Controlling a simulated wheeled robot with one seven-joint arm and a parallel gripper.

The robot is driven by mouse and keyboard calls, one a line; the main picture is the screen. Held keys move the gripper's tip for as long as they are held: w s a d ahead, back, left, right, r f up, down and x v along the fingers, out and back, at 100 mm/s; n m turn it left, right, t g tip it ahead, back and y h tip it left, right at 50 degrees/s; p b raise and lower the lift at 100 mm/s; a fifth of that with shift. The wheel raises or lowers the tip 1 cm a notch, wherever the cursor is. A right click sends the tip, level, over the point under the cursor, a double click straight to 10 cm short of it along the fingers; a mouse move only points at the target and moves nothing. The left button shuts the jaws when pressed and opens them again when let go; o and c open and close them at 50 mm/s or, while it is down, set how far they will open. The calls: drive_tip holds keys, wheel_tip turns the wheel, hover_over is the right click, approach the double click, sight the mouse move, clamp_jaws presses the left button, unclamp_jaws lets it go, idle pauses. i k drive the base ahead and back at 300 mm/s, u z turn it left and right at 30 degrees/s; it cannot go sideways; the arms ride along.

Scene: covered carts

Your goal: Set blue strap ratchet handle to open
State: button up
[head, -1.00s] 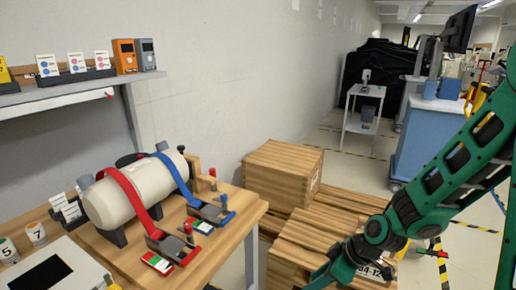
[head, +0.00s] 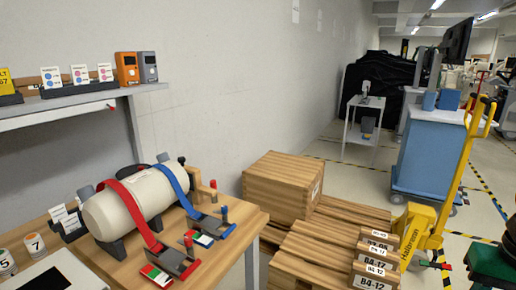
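A blue strap (head: 174,181) runs over a white cylinder (head: 107,215) on the wooden bench. Whether that ratchet counts as open or closed is hard to tell at this size. A red strap (head: 130,205) lies to its left, with its own ratchet and red handle (head: 188,245). My gripper is out of view.
The wooden bench (head: 238,225) ends in front of stacked wooden crates (head: 283,187) and pallets. A yellow pallet truck (head: 420,232) and a blue covered cart (head: 430,155) stand to the right. A shelf (head: 60,107) with cards and boxes hangs above the bench.

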sight(211, 224)
drive_tip(key=u, duration=1)
drive_tip(key=k, duration=0.85)
drive_tip(key=z, duration=0.2)
drive_tip(key=i, duration=1)
drive_tip(key=u, duration=0.05)
